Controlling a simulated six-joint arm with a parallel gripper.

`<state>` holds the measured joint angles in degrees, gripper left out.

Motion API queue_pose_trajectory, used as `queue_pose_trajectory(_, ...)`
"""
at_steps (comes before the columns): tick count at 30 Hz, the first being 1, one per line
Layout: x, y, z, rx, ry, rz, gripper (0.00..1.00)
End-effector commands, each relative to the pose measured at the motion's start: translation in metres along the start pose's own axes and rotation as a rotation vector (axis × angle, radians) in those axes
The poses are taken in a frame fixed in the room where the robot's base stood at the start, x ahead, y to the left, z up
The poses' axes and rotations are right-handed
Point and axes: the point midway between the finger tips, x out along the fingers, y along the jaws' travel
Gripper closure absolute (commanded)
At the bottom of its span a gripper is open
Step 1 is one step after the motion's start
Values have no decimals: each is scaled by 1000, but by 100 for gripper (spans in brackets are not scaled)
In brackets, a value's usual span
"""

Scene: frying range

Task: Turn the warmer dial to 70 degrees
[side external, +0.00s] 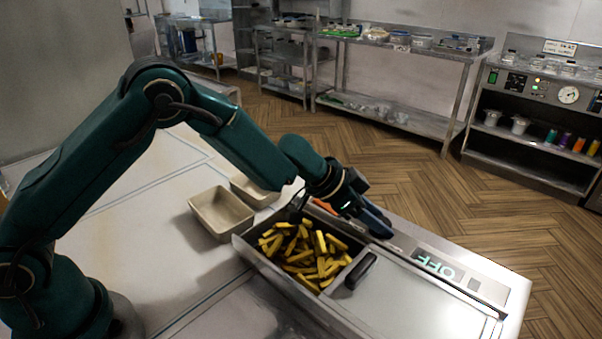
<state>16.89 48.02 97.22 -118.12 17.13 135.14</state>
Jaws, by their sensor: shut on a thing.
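The warmer (440,310) is a grey metal counter unit at the lower right, with a panel along its far edge. Its display (438,264) shows green letters that read OFF, turned around in this view. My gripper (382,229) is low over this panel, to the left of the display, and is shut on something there. Its dark fingers and wrist cover what they hold; from the place it is the warmer dial, but the dial itself is hidden and its setting cannot be read.
An open bin (244,246) of yellow fries sits in the warmer, just in front of my gripper. A black handle (361,271) stands up beside it. Two empty beige trays (222,214) (254,191) are to the left. An orange item (324,206) lies by my wrist. Shelves stand far behind.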

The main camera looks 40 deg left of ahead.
Motion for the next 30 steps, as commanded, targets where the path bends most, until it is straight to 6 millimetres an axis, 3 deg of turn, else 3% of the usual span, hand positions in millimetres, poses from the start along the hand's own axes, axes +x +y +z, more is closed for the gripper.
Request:
queue_pose_trajectory(6,-2,-1,-7,-47,19,-56,100)
queue_pose_trajectory(27,-2,1,-1,-110,2,-103,100)
queue_pose_trajectory(28,-2,1,-1,-110,1,-103,39)
queue_pose_trajectory(30,-2,1,-1,-110,0,-103,38)
